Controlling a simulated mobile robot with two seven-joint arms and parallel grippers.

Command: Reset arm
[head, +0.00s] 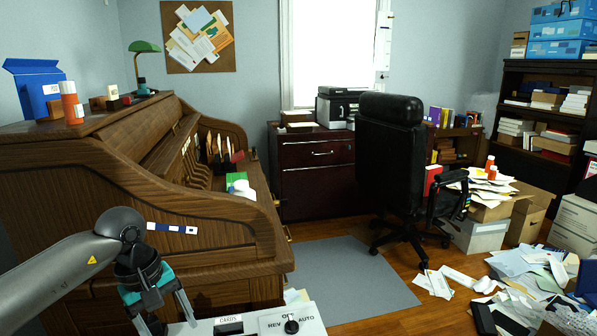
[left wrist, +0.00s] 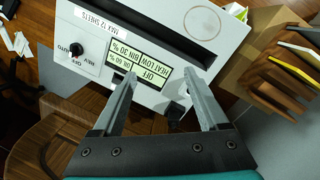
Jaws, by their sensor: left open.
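My left arm comes in at the lower left of the head view, with its gripper (head: 172,318) low over the white shredder (head: 265,326), which is cut off by the bottom edge. In the left wrist view, the left gripper's two fingers (left wrist: 158,76) are spread apart with nothing between them. Beyond them is the shredder's top (left wrist: 140,20), with a lit display (left wrist: 138,66), a dark slot and a black knob (left wrist: 75,50). Whether the fingers touch the shredder cannot be told. My right gripper is not in view.
A wooden roll-top desk (head: 80,190) stands close behind the left arm. Loose papers (head: 525,275) and boxes crowd the floor at right. The mat's front part is clear.

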